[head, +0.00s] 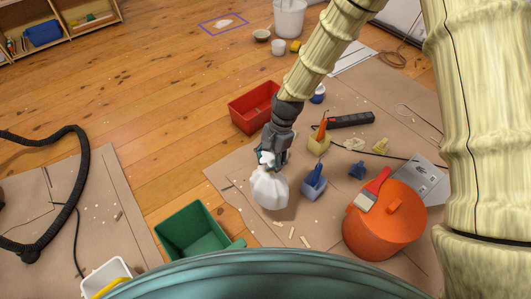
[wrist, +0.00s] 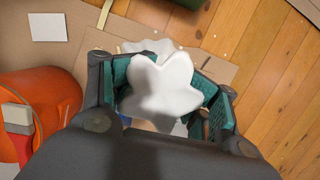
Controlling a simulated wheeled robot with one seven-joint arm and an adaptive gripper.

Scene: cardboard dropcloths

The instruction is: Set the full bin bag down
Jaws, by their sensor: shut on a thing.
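The full bin bag (head: 269,188) is white and tied, with a gathered top, and hangs upright below my gripper (head: 267,156) in the head view. My gripper is shut on the bag's neck. The bag is over the brown cardboard dropcloth (head: 231,172); I cannot tell whether its bottom touches the cardboard. In the wrist view the bag's gathered top (wrist: 163,88) sits between the two teal-padded fingers and hides most of what is below.
A green bin (head: 196,234) stands left of the bag, a red bin (head: 251,107) behind it. A blue container (head: 313,182) is close on its right. An orange bucket (head: 376,232) with a brush (head: 373,189) stands further right. Small scraps (head: 291,234) lie in front.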

